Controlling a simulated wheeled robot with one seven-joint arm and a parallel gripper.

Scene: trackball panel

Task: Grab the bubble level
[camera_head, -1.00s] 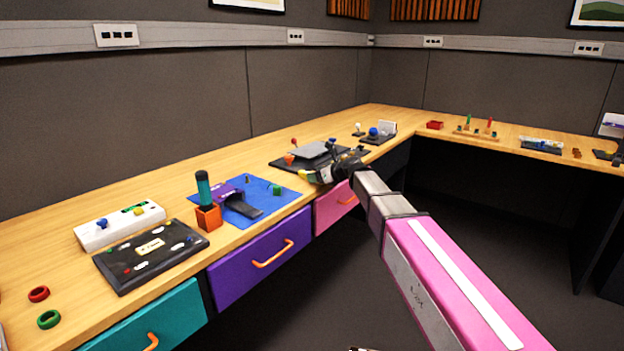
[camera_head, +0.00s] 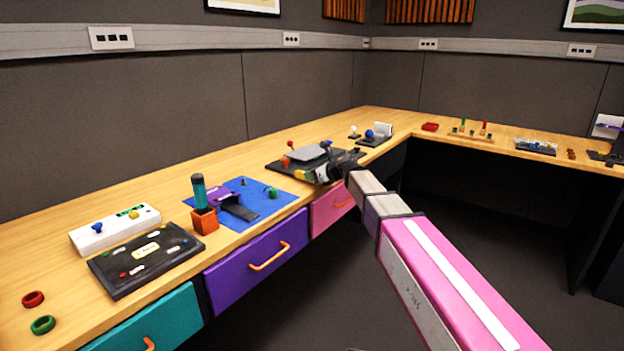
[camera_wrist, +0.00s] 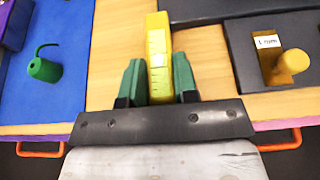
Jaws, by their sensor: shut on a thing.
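The bubble level is a yellow bar (camera_wrist: 158,60) with dark marks, in the wrist view between my gripper's two green fingers. My gripper (camera_wrist: 158,82) is shut on it, one finger on each side. The bar points away from the gripper over the wooden desk; I cannot tell whether it touches the desk. In the head view a small yellow piece (camera_head: 301,175) shows at the end of my gripper, by the desk's front edge.
A blue mat (camera_wrist: 45,85) with a green hooked cylinder (camera_wrist: 45,68) lies to the left in the wrist view. A dark panel (camera_wrist: 225,45) with a yellow knob (camera_wrist: 291,62) lies to the right. Drawers with orange handles (camera_wrist: 280,147) are below the desk edge.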

